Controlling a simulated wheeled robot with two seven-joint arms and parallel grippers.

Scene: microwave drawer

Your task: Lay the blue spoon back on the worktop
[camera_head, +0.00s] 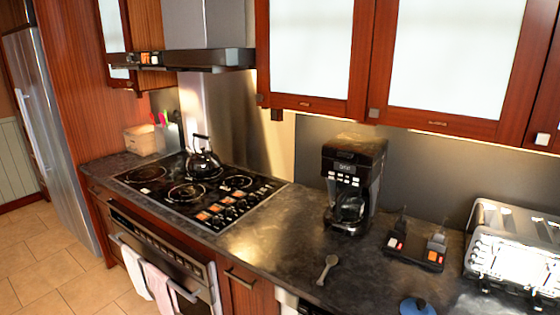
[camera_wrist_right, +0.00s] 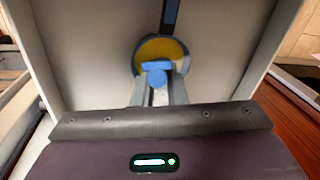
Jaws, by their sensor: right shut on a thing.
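My right gripper (camera_wrist_right: 158,82) shows in the right wrist view, with its fingers closed on a small blue part. I take this for the blue spoon (camera_wrist_right: 158,67), seen nearly end-on, so its full shape is hard to tell. A round yellow patch with a blue edge shows right around the fingertips, and a dark blue strip runs from it to the top. The gripper is over or inside a pale, walled drawer-like space (camera_wrist_right: 90,60). The worktop (camera_head: 285,255) is dark and mottled in the head view. Neither gripper shows in the head view.
On the worktop are a grey spoon-shaped utensil (camera_head: 327,268), a coffee maker (camera_head: 352,185), a dark tray with small items (camera_head: 415,250), a toaster (camera_head: 515,250) and a blue round thing (camera_head: 416,306). The hob (camera_head: 200,190) bears a kettle (camera_head: 203,160). Worktop left of the grey utensil is clear.

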